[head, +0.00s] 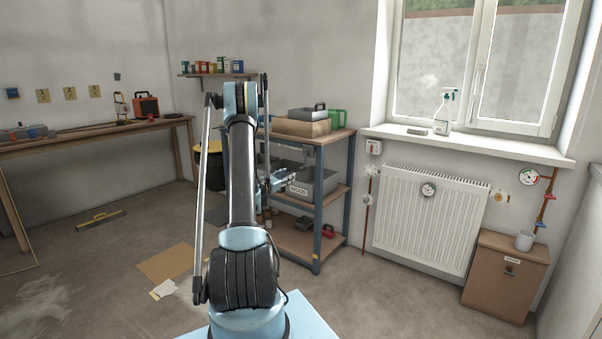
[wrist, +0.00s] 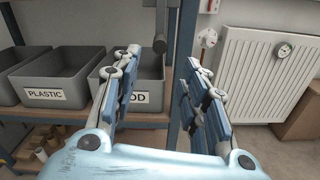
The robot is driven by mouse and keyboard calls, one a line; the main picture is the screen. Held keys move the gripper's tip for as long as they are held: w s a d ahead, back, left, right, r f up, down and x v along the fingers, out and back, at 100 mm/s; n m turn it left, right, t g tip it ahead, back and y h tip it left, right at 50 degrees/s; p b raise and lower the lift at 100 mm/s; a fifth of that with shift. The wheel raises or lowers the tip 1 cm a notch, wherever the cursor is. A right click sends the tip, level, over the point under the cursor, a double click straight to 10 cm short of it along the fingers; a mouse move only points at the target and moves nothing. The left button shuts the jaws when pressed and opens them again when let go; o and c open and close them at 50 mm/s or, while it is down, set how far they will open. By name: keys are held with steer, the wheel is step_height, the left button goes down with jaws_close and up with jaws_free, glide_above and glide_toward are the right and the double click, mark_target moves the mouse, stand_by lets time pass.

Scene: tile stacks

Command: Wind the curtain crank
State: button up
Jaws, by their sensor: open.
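I cannot make out a curtain or a curtain crank for certain in either view. My gripper (wrist: 163,60) is open, with its two padded fingers spread apart and nothing seen between them. In the head view my gripper (head: 277,182) is small and partly behind my arm, in front of the shelf rack. In the wrist view a short grey rod with a dark round end (wrist: 160,44) hangs at the top, between the fingers in the picture. I cannot tell what it belongs to or how far it is from the fingers.
A shelf rack (head: 318,205) holds grey bins, one bin (wrist: 50,78) labelled PLASTIC. A white radiator (head: 425,215) stands under the window (head: 480,65). A brown cabinet (head: 503,280) with a cup is at right. A workbench (head: 90,131) stands left. Cardboard (head: 165,263) lies on open floor.

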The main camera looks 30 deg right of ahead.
mark_target(302, 169)
steer(key=x, duration=1.3)
steer(key=shift+w+d, duration=0.15)
steer(key=shift+d, duration=0.1)
jaws_close()
